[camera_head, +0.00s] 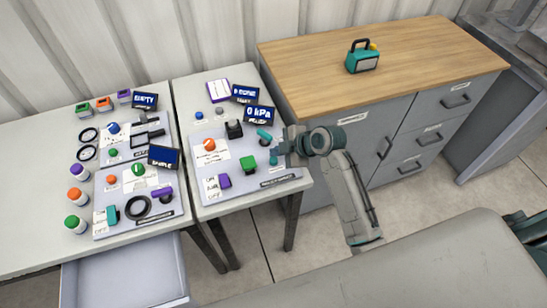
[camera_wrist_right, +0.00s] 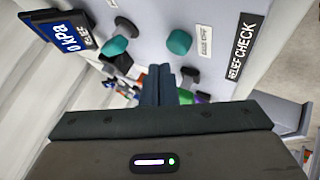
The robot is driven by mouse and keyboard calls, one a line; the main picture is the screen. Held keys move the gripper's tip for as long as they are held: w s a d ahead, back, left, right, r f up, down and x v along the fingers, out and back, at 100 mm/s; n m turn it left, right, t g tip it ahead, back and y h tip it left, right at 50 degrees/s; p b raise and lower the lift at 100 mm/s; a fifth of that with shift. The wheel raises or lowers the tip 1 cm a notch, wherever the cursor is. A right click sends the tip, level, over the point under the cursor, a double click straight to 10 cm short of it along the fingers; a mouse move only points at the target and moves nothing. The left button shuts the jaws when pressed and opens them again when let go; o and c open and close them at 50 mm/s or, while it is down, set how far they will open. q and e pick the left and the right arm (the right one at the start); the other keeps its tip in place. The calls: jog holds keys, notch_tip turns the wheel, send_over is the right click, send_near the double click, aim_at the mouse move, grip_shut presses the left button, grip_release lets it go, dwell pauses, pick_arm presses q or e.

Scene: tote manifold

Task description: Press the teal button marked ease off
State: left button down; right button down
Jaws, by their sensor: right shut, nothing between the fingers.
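The teal button (camera_wrist_right: 179,42) shows in the right wrist view as a round cap beside a small white label (camera_wrist_right: 206,40) that seems to read ease off. In the head view a teal cap (camera_head: 273,158) shows at the panel's right side, close to my gripper. My right gripper (camera_head: 285,147) is shut and empty at the panel's right edge. Its fingertips (camera_wrist_right: 163,76) appear just short of the button in the wrist view, with no clear contact. Another teal part (camera_wrist_right: 115,47) lies left of the button there. My left gripper is not in view.
A second panel stands at left. A wooden-topped cabinet (camera_head: 420,60) with a teal case (camera_head: 362,58) stands right.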

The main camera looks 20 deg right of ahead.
aim_at(277, 161)
jog(key=shift+r+p, duration=1.7)
jog(key=shift+r, duration=0.65)
jog(key=shift+f, duration=0.1)
